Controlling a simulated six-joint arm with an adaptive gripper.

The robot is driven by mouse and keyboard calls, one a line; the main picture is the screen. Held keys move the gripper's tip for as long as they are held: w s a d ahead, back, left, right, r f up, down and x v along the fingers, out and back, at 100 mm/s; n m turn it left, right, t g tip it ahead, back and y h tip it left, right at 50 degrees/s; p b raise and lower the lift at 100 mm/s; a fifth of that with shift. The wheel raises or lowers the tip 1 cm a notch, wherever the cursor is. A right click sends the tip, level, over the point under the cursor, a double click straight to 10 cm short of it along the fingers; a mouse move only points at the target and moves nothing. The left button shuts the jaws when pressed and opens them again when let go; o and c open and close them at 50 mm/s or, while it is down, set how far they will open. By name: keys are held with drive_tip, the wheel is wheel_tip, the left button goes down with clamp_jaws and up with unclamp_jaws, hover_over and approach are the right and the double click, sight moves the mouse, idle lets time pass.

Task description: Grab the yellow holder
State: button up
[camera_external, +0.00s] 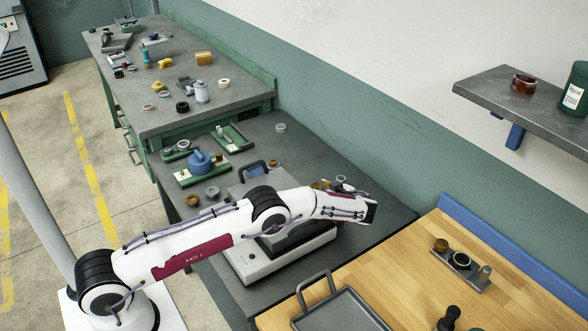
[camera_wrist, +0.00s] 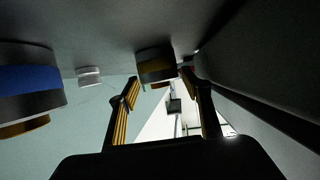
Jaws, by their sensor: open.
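The yellow holder looks to be the short dark grey cylinder with a yellow-brown band (camera_wrist: 156,66) in the wrist view. It stands on the grey bench top, which shows at the top of this upside-down picture. My gripper (camera_wrist: 161,82) is open, its yellow-lined fingers spread to either side of the cylinder in the picture. The cylinder shows beyond the fingertips, and I see no contact. In the external view a small brass-coloured piece (camera_external: 273,164) beside the grinder may be the same holder. My gripper there is largely hidden by my wrist link.
A blue-banded cylinder (camera_wrist: 30,88) stands close on the left in the wrist view, with a small pale ring (camera_wrist: 89,76) farther off. The wall runs behind the bench.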

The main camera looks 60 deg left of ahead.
sight(317, 187)
drive_tip(key=shift+r, duration=0.1)
clamp_jaws()
drive_tip(key=shift+r, duration=0.1)
drive_tip(key=shift+r, duration=4.9)
